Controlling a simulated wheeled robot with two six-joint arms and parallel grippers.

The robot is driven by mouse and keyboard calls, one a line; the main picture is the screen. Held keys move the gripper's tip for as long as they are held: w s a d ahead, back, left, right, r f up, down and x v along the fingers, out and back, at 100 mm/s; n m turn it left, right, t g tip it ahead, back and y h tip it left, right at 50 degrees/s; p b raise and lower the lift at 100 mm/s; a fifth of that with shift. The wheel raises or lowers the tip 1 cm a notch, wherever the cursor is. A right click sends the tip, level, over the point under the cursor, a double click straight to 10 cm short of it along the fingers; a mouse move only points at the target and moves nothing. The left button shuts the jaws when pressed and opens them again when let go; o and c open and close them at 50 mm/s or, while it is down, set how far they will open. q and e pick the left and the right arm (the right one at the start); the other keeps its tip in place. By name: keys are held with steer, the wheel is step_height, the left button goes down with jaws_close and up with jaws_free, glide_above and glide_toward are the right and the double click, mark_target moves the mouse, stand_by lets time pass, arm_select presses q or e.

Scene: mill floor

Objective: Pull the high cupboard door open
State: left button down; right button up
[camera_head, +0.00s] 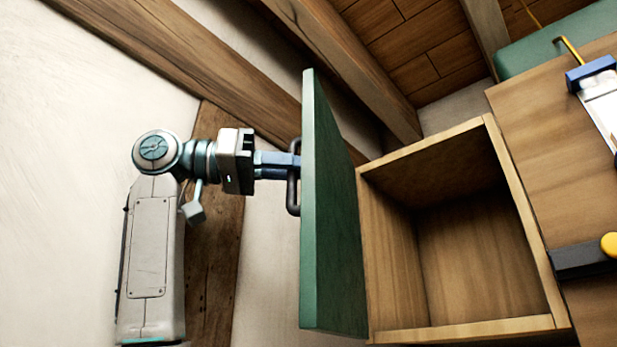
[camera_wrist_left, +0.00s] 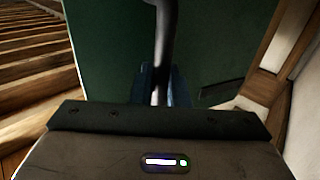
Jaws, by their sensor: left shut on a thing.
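The high cupboard (camera_head: 458,328) is a wooden box whose front stands open, with its bare interior showing. Its green door (camera_head: 335,230) is swung out to the left, seen at a steep angle. A dark bar handle (camera_head: 292,196) is on the door's outer face. My left gripper (camera_head: 292,165) comes in from the left and is shut on the handle. In the left wrist view, the handle (camera_wrist_left: 163,45) runs up from between the blue fingers, with the green door (camera_wrist_left: 110,40) behind it. My right gripper is not in view.
A wooden panel (camera_head: 540,130) right of the cupboard carries a blue-and-white object (camera_head: 600,95) and a dark tool with a yellow knob (camera_head: 585,258). A green box (camera_head: 550,45) is at the upper right. Wooden beams cross the wall and ceiling. Pale wall lies left of my arm.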

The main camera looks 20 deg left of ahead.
arm_select(q)
steer(key=shift+w+a+r, duration=0.1)
steer(key=shift+w+a, duration=0.05)
steer(key=shift+a, duration=0.45)
steer(key=c, duration=1.6)
jaws_free()
steer(key=shift+o, duration=0.5)
steer(key=shift+w+d, duration=0.1)
steer(key=shift+d, duration=0.1)
